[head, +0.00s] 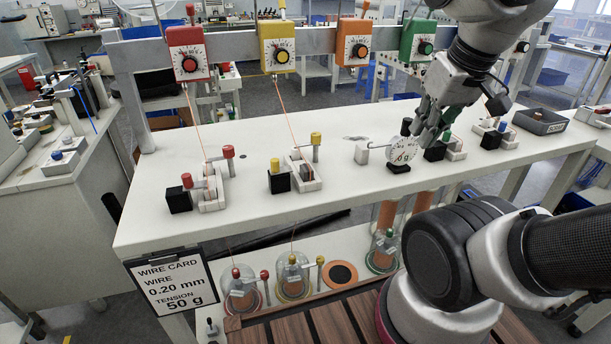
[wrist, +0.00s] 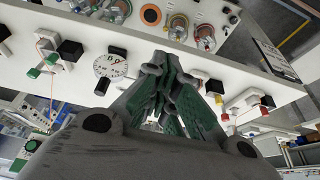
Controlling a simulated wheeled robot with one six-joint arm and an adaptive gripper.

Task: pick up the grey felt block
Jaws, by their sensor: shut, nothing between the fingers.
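I cannot single out the grey felt block with certainty. A small pale grey block (head: 362,154) with a thin rod stands on the white bench left of the round dial gauge (head: 403,151). Small grey pieces also sit inside the white holders at the yellow station (head: 305,178) and the red station (head: 212,194). My gripper (head: 424,128) is above the bench, just right of the dial gauge, and partly hides the green station. In the wrist view, my gripper (wrist: 165,68) has its green-padded fingers together and empty, with the dial gauge (wrist: 111,66) to their left.
Red, yellow, orange and green dial boxes (head: 276,47) hang on a rail behind the bench (head: 250,143). A dark grey tray (head: 541,121) lies at the bench's right end. Glass domes (head: 292,277) stand on the lower shelf.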

